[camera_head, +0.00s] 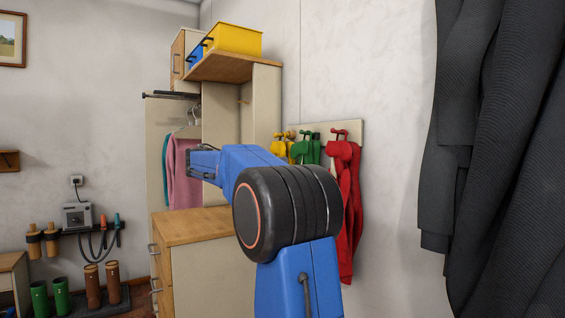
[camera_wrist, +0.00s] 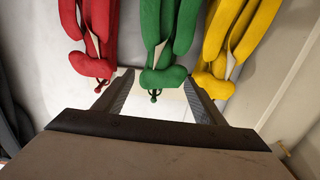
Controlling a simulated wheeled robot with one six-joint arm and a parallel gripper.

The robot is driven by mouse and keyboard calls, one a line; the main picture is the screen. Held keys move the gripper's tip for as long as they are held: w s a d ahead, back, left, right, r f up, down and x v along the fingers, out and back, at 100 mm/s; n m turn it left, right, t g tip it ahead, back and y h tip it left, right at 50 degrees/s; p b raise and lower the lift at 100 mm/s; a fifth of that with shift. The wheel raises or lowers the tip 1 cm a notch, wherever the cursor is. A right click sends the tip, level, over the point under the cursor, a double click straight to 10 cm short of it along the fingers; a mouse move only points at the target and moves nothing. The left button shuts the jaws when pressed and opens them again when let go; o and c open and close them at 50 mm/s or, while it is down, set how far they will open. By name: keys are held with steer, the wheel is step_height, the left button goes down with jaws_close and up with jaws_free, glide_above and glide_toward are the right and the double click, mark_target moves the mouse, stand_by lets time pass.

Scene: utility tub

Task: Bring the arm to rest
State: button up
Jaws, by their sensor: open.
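My gripper (camera_wrist: 160,77) shows in the wrist view with its two dark fingers spread apart and nothing held between them. Its fingers point towards hanging garments, and a green one (camera_wrist: 162,30) lies in line with the gap. I cannot tell the distance to it. In the head view my blue arm (camera_head: 299,278) rises from the bottom, bends at a large black joint and reaches left, raised in the air.
Yellow (camera_head: 279,148), green (camera_head: 307,149) and red (camera_head: 345,190) garments hang on a wall rack behind my arm. A wooden-topped cabinet (camera_head: 190,225) stands close at left. Dark coats (camera_head: 505,150) hang at right. A yellow bin (camera_head: 233,39) sits on a high shelf.

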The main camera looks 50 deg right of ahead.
steer(key=shift+v, duration=1.2)
steer(key=s+a+f+n+t+y, duration=0.3)
steer(key=s+a+f+n+y, duration=0.3)
steer(key=s+a+f, duration=0.4)
steer(key=s+a+f+n+t+y, duration=0.3)
steer(key=s+a+f+n+y, duration=0.2)
steer(key=s+a+f, duration=0.5)
steer(key=s+a+f+n+t+y, duration=0.2)
steer(key=s+a+f+n+y, duration=0.4)
steer(key=a+f, duration=1.3)
steer(key=s+f+n, duration=0.3)
steer(key=s+f, duration=0.1)
steer(key=shift+s+f+n+t+y, duration=0.2)
steer(key=shift+f+n+t+y, duration=0.1)
steer(key=shift+t, duration=0.1)
steer(key=shift+w+d, duration=0.1)
steer(key=shift+w, duration=0.05)
